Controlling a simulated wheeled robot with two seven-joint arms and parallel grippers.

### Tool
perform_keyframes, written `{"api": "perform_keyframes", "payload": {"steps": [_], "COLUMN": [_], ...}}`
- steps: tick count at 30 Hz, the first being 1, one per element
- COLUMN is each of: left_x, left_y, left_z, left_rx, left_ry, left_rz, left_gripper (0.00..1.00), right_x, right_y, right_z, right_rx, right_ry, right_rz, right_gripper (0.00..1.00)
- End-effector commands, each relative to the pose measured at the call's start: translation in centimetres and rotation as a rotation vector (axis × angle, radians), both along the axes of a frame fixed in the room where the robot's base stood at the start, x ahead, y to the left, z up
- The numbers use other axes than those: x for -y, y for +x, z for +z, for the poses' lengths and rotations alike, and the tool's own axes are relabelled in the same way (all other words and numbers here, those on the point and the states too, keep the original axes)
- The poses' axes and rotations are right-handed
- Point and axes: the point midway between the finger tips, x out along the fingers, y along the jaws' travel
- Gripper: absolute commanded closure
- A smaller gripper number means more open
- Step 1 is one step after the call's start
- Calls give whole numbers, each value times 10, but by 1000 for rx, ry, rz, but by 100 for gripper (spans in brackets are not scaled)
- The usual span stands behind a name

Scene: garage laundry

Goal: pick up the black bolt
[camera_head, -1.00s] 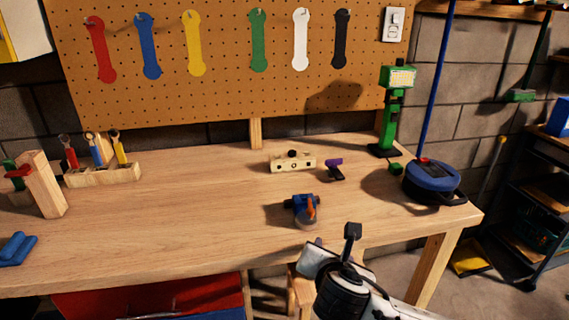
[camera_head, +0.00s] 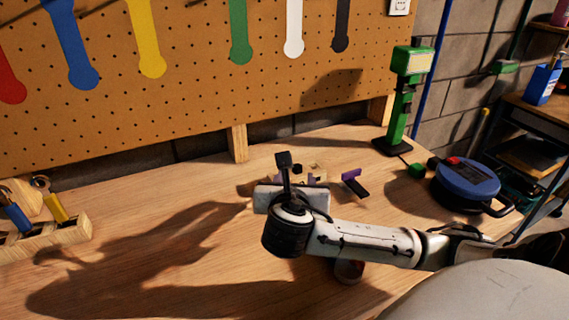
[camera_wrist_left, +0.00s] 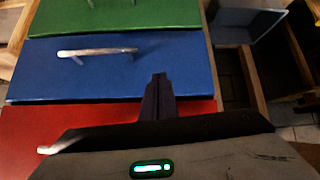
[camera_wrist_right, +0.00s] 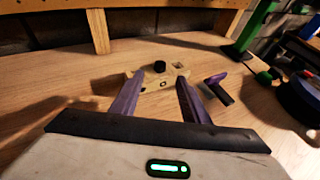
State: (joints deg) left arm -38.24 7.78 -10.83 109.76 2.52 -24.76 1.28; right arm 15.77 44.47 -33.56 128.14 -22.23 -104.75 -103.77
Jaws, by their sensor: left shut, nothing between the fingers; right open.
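The black bolt (camera_wrist_right: 160,66) stands upright in a small wooden block (camera_wrist_right: 152,84) with holes, shown in the right wrist view. In the head view the bolt's head (camera_head: 297,168) just shows beyond my right wrist, and the block is largely hidden. My right gripper (camera_wrist_right: 160,77) is open, with its two purple fingers apart. The block and bolt appear between and beyond the fingertips, and nothing is held. My left gripper (camera_wrist_left: 158,82) is shut and empty, in front of blue, green and red drawers in the left wrist view.
A purple-and-black item (camera_head: 354,184) lies right of the block. A green stand (camera_head: 402,105) and a round blue device (camera_head: 467,182) are farther right. A pegboard (camera_head: 190,110) rises behind the bench. A wooden tool holder (camera_head: 45,238) is at the left.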

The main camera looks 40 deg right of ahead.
Motion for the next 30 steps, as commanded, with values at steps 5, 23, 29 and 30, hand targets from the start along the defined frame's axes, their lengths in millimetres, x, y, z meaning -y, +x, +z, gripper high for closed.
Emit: {"api": "perform_keyframes", "payload": {"steps": [5,23,29,30], "left_x": [0,1,1,1], "left_y": [-20,-7,-7,-8], "left_z": [-14,-2,-2,-2], "left_rx": [-46,-16,-16,-17], "left_ry": [3,0,0,0], "left_rz": [-1,-2,-2,-2], "left_gripper": [100,100,100,100], "right_x": [19,59,59,59], "right_y": [16,57,57,57], "right_z": [-11,-28,-28,-28], "right_rx": [-2,1,1,1], "right_ry": [-2,1,1,1], "right_rz": [-3,-2,-1,-1], "right_gripper": [58,58,60,67]}}
